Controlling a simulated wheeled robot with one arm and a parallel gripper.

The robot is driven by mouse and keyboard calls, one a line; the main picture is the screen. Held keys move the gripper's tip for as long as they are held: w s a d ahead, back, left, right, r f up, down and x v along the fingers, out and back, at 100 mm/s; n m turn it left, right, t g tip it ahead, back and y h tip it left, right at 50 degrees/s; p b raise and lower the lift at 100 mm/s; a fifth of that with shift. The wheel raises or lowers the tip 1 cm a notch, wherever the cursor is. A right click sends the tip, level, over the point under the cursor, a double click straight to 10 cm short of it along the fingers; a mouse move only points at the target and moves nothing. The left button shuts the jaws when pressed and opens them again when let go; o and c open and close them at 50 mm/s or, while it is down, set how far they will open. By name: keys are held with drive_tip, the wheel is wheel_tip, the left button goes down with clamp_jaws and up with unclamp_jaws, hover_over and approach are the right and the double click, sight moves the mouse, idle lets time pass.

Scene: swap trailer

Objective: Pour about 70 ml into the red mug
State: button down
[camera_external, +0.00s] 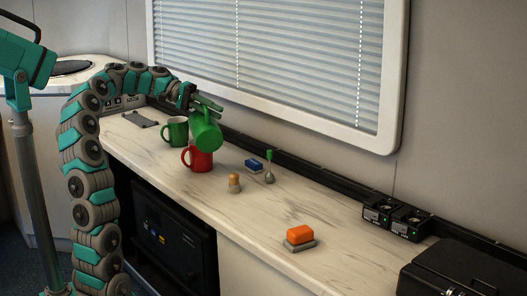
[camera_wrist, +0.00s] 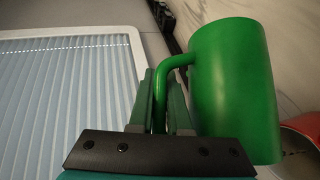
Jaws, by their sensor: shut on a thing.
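A bright green mug (camera_external: 206,131) hangs tilted above the red mug (camera_external: 199,159), which stands upright on the worktop. My gripper (camera_external: 208,104) is shut on the green mug's handle; in the wrist view my gripper's fingers (camera_wrist: 168,105) close around that handle, and the green mug's body (camera_wrist: 235,90) fills the right side. Part of the red mug (camera_wrist: 302,128) shows at the lower right of the wrist view, behind the green mug. I cannot see whether liquid is flowing, nor the level inside either mug.
A second green mug (camera_external: 175,131) stands just behind and left of the red one. The worktop (camera_external: 345,222) is clear near the orange block.

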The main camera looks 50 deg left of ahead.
sight(217, 130)
drive_tip(key=shift+w+a+r+h, duration=0.15)
drive_tip(key=shift+a+r+h, duration=0.15)
drive_tip(key=shift+a, duration=0.1)
idle(0.7)
drive_tip(key=shift+m+y, duration=0.3)
drive_tip(key=shift+y, duration=0.6)
drive_tip(key=d+f+b, duration=0.1)
drive_tip(key=s+d+f+b, duration=0.1)
drive_tip(key=d, duration=0.1)
drive_tip(key=shift+s+d+f, duration=0.15)
drive_tip(key=shift+s, duration=0.05)
drive_tip(key=shift+d+f+b, duration=0.1)
drive_tip(key=shift+b, duration=0.2)
drive_tip(key=f+y+b, duration=0.1)
drive_tip(key=d+f+m+b, duration=0.1)
drive_tip(key=b, duration=0.1)
drive_tip(key=shift+s+d+f+y, duration=0.1)
drive_tip(key=shift+s+f+y, duration=0.05)
drive_tip(key=shift+s+y, duration=0.2)
drive_tip(key=shift+s+d+f+m+t+y+b, duration=0.1)
drive_tip(key=shift+d+f+m+t+y+b, duration=0.25)
drive_tip(key=shift+f+m+y+b, duration=0.45)
drive_tip(key=shift+r+n, duration=0.15)
drive_tip(key=shift+n, duration=0.25)
